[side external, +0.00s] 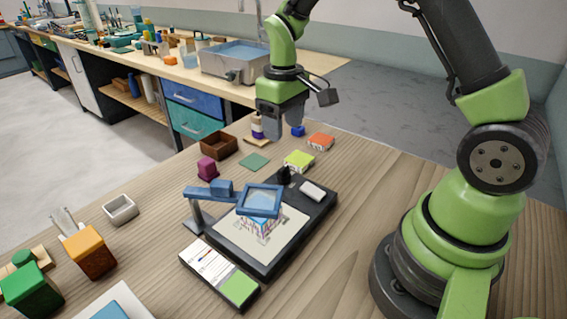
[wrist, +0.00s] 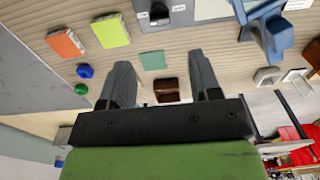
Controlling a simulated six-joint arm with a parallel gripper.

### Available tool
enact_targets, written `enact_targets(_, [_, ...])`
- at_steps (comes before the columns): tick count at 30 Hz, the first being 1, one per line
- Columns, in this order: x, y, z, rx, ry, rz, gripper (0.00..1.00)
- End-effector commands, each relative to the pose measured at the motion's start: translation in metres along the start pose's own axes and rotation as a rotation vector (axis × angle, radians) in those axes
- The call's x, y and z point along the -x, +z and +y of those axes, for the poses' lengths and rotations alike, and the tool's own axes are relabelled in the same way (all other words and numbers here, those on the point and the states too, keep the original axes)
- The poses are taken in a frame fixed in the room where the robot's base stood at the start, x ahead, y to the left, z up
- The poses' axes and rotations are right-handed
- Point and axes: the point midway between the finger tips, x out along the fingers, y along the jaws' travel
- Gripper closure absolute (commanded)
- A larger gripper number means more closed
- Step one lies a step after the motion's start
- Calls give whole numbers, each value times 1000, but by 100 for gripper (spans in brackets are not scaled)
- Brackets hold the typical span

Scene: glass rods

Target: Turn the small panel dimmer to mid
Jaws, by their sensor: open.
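A dark light panel (side external: 255,262) with a pale sheet lies on the table. A small black knob (side external: 284,176) stands at its far end, beside a white block (side external: 313,191); it appears to be the dimmer. In the wrist view the black knob (wrist: 159,13) is at the top, partly cut off, so its setting cannot be read. My gripper (side external: 271,130) is above the table behind the panel, away from the knob. In the wrist view my gripper (wrist: 163,82) has its fingers wide apart with nothing between them.
A blue magnifier (side external: 260,201) on a stand overhangs the panel. A yellow-green block (side external: 299,160) and an orange block (side external: 320,141) sit behind it. A green square (side external: 254,162), magenta block (side external: 208,168) and brown box (side external: 219,146) lie near my gripper. The table right of the panel is clear.

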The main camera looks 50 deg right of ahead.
Motion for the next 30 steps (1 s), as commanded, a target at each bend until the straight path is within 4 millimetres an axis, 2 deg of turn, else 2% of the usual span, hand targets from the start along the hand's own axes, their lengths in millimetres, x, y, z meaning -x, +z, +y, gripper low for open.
enact_targets(5, [-22, 0, 0, 1, 0, -8, 43])
enact_targets(12, [-68, 1, 0, 1, -1, -8, 43])
enact_targets(18, [-92, 1, 0, 0, -1, -5, 43])
enact_targets(29, [-99, 0, 0, 0, 0, -2, 43])
enact_targets(30, [-99, 0, 0, 0, 0, -2, 47])
